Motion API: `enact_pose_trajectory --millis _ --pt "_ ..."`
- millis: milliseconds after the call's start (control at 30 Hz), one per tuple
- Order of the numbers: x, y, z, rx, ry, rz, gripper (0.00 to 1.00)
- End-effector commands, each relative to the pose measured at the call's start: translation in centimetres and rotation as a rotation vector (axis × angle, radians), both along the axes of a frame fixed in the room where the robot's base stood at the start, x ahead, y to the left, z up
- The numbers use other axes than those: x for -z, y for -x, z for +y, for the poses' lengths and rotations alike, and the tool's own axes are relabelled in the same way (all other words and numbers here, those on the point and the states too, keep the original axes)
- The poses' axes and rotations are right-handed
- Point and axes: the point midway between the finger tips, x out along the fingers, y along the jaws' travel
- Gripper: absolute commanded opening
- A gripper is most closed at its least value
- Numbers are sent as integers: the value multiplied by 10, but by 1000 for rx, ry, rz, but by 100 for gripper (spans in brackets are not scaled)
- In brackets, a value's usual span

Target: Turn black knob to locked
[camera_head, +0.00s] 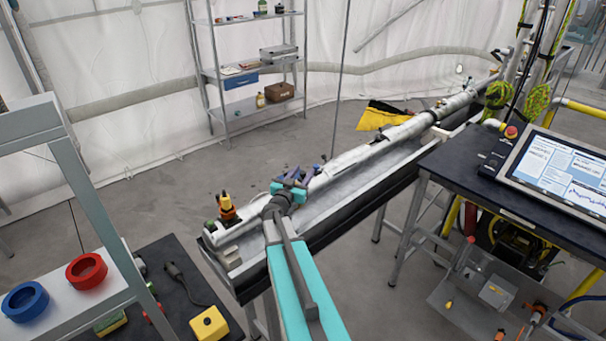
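My gripper (312,174) is a small dark shape at the end of my teal arm, over the long pale pipe (365,152) that lies in a grey trough. It is too small to tell whether its fingers are open or shut, or whether they touch anything. I cannot make out a black knob for certain. A yellow and orange fitting (227,206) with small dark parts at its base stands upright at the pipe's near left end, left of and apart from my gripper. My arm hides part of the trough's near end.
A dark table (519,214) with a screen (558,168) stands at the right. A grey frame with a blue ring (25,301) and a red ring (87,271) stands front left, near a yellow box (209,324). Shelves (246,105) stand behind. The floor left of the trough is mostly clear.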

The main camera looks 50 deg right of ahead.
Motion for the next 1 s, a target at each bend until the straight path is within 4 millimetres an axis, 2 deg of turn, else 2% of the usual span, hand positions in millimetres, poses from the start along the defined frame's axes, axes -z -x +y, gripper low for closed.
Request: enact_pose_trajectory --millis 267,1000 --pt "1 8 18 -1 0 -1 39" --pt "1 38 93 0 -1 -1 39"
